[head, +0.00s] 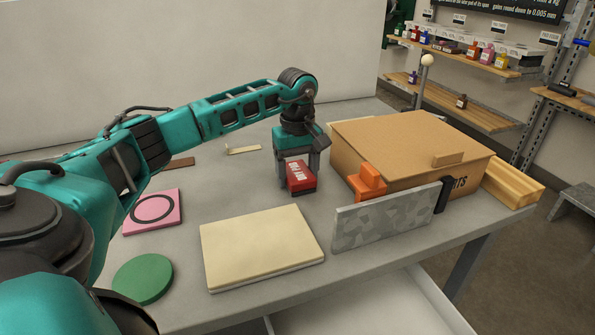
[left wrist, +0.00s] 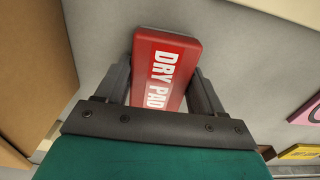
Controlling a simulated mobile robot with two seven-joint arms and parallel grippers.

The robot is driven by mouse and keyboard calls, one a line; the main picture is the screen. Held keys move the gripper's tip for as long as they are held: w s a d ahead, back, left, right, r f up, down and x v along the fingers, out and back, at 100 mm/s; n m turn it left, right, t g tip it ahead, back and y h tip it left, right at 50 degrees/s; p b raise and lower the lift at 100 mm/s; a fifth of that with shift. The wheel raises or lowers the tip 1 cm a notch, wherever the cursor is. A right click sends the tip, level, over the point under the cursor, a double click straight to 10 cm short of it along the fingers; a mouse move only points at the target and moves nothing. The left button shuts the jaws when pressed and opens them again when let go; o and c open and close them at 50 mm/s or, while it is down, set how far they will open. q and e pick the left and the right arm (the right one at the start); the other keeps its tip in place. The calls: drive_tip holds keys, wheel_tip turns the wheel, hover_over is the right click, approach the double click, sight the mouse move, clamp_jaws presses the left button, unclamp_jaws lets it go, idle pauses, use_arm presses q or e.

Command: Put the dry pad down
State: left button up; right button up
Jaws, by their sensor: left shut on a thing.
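The dry pad (head: 302,178) is a small red block with a white label. In the left wrist view, the dry pad (left wrist: 166,70) shows the words "DRY PAD" and sits between both fingers. My left gripper (head: 298,165) is shut on it, pointing down over the grey table, left of the cardboard box. Whether the pad touches the table, I cannot tell. In the left wrist view my left gripper (left wrist: 163,88) has a finger on each side of the pad. My right gripper is not in view.
A cream slab (head: 262,245), a pink square (head: 152,212) and a green disc (head: 143,279) lie nearer. Bare table (head: 225,180) lies left of the pad.

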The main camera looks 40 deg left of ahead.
sight(298, 171)
use_arm(q)
drive_tip(key=shift+f, duration=0.1)
drive_tip(key=o, duration=0.9)
drive_tip(key=shift+o, duration=0.2)
wheel_tip(298, 171, up, 12)
drive_tip(key=p, duration=0.1)
